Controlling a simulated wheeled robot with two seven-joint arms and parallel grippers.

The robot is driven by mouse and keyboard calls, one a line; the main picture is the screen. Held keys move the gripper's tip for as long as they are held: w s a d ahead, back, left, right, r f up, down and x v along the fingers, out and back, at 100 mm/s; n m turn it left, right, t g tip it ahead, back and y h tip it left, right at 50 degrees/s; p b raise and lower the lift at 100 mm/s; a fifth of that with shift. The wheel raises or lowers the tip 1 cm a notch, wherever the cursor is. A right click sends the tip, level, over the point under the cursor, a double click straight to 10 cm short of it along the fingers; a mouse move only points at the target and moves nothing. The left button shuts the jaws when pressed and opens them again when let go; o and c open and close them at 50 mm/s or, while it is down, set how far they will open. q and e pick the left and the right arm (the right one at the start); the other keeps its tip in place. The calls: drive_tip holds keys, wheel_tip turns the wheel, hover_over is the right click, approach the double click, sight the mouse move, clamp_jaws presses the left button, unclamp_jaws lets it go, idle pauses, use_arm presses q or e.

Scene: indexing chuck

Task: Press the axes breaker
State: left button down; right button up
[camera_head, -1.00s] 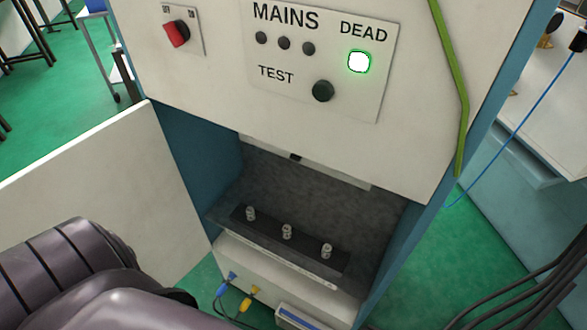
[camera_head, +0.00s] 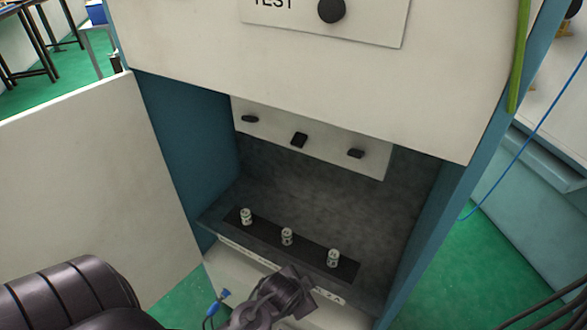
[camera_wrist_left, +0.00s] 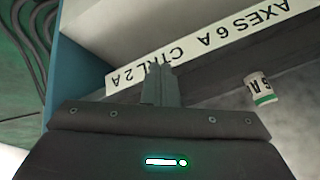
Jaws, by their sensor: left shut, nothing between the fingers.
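My left gripper (camera_head: 296,284) is shut and empty, in front of the cabinet recess, below the right part of its ledge. In the left wrist view its closed fingertips (camera_wrist_left: 158,78) lie over the label strip (camera_wrist_left: 200,42), which reads upside down "AXES 6 A" and "CTRL 2 A". Three small pale cylinders stand in a row on the ledge: left (camera_head: 246,216), middle (camera_head: 287,236) and right (camera_head: 333,258). One cylinder (camera_wrist_left: 262,89), marked 6 A with a green band, shows in the wrist view, apart from the fingers. I cannot tell which head-view cylinder it is. My right gripper is out of view.
Three black knobs sit on a white plate (camera_head: 270,128) at the back of the recess. The overhanging front panel (camera_head: 300,70) carries a dark TEST button (camera_head: 331,10). The open door (camera_head: 90,190) is at the left.

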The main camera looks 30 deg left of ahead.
use_arm(q)
drive_tip(key=w+a+r+m+t, duration=0.1)
drive_tip(key=w, duration=0.1)
drive_tip(key=w+a+r+m+t+y, duration=0.1)
drive_tip(key=w+r+m+t, duration=0.1)
drive_tip(key=w+a+r+m+t, duration=0.1)
drive_tip(key=w, duration=0.1)
drive_tip(key=shift+w+a+r+m+y, duration=0.1)
drive_tip(key=shift+a+r+m+y, duration=0.2)
drive_tip(key=shift+a+m, duration=0.1)
drive_tip(key=w+a+r+m+t+y, duration=0.3)
drive_tip(key=a+r+m+t, duration=0.3)
drive_tip(key=m, duration=0.1)
drive_tip(key=m+t+h, duration=0.3)
drive_tip(key=m+t, duration=0.6)
drive_tip(key=m, duration=0.9)
approach(299, 140)
wheel_tip(299, 140, down, 5)
drive_tip(key=s, duration=0.2)
drive_tip(key=shift+w+a+r, duration=0.2)
drive_tip(key=shift+w, duration=0.05)
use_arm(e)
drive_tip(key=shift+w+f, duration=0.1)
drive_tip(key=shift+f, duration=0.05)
